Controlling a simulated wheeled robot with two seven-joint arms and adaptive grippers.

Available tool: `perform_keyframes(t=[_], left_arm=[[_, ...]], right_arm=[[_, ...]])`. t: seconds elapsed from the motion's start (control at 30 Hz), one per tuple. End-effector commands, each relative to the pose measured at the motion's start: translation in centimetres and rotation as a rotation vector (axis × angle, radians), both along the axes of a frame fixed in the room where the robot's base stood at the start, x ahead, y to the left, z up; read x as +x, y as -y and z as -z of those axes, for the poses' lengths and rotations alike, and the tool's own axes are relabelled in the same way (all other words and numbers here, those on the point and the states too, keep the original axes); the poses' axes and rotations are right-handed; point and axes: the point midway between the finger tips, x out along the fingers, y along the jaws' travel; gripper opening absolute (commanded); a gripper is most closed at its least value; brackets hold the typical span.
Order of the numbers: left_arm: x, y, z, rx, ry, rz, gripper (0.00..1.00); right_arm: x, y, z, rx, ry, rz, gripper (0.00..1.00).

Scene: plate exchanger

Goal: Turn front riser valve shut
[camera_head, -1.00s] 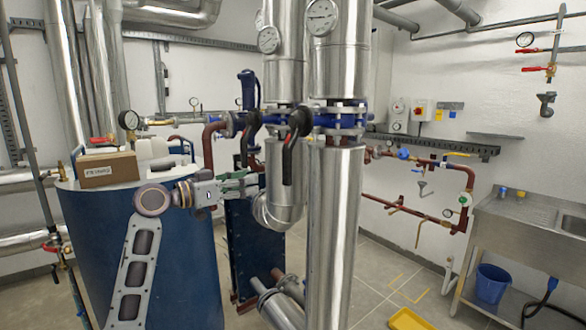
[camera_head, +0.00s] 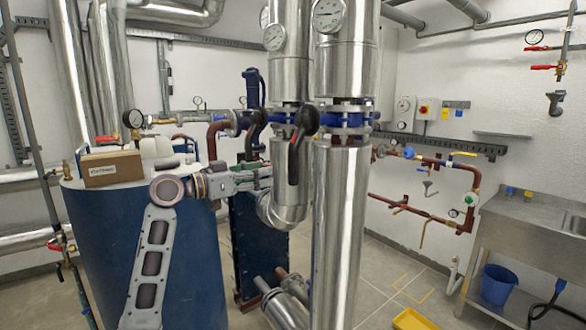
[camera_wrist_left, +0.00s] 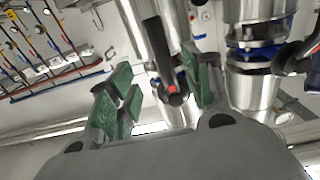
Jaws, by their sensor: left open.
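The front riser (camera_head: 342,220) is a thick silver pipe with a blue flanged valve (camera_head: 350,118). A black lever with a red stripe (camera_head: 293,160) hangs down left of it. A second black handle (camera_head: 253,125) shows further left by the rear riser (camera_head: 285,170). My left gripper (camera_head: 263,176) is open, left of the hanging lever and below the valve line. In the left wrist view its green-padded fingers (camera_wrist_left: 160,90) stand apart, with a black lever (camera_wrist_left: 158,50) with a red mark seen between them; contact cannot be told. Another lever (camera_wrist_left: 302,58) shows at the right edge. My right gripper is not seen.
A blue plate exchanger (camera_head: 258,240) stands behind the risers. A steel sink bench (camera_head: 535,220) and a yellow tray (camera_head: 412,320) are at the right.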

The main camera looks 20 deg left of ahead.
Motion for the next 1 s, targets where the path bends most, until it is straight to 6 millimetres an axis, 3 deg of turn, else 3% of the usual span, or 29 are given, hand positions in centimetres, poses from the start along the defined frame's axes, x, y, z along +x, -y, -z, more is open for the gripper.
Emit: perform_keyframes(t=[0.4,0.7,1.0], left_arm=[[4.3,3.4,-0.1,-0.001,0.000,0.002,0.50],[7.3,5.8,-0.1,-0.002,-0.001,0.002,0.50],[9.0,7.1,0.0,0.000,-0.001,0.001,0.50]], right_arm=[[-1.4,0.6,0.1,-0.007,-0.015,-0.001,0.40],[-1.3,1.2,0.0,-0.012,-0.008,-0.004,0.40],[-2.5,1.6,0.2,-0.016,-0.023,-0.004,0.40]])
